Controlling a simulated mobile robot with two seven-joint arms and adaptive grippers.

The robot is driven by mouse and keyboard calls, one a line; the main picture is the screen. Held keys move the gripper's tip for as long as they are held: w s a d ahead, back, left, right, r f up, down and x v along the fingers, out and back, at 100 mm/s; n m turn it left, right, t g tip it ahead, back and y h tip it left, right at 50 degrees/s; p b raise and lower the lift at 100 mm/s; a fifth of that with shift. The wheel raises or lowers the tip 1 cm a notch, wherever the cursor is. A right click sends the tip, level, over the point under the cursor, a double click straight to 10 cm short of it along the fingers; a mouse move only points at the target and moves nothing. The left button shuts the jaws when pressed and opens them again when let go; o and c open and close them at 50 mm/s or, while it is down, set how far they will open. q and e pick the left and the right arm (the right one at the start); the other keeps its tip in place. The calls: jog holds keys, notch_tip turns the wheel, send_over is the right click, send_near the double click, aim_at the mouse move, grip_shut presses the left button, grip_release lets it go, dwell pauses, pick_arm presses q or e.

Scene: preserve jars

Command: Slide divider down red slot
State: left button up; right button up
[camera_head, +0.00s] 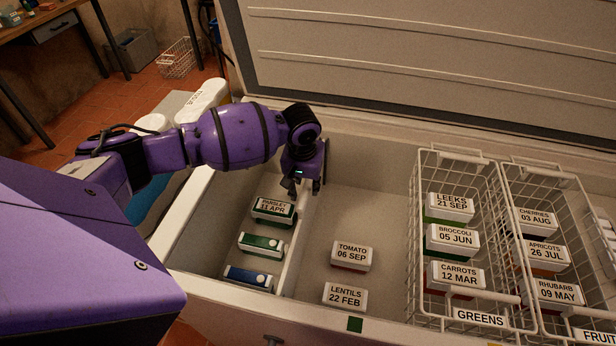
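An open chest freezer (385,165) fills the middle and right of the view. A thin pale divider (294,245) runs front to back inside it, between the left section and the middle section. My purple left arm reaches in from the left. My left gripper (305,186) points down at the divider's far end, with its fingers apart around the panel's upper part. I cannot tell whether they grip it. I see no red slot mark. My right gripper is out of view.
Parsley (274,211) and two other boxes lie left of the divider; Tomato (351,256) and Lentils (345,296) lie right of it. Wire baskets marked GREENS (480,318) and FRUIT (598,337) stand at right. The middle section's back floor is clear.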

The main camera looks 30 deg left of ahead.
aim_at(305, 219)
pick_arm(q)
jog(key=shift+s+f, duration=0.25)
jog(key=shift+f, duration=0.25)
jog(key=f, duration=0.4)
jog(key=f+b, duration=0.1)
jog(key=f, duration=0.1)
jog(key=shift+w, duration=0.4)
jog(key=shift+f, duration=0.1)
jog(key=shift+c, duration=0.3)
grip_shut()
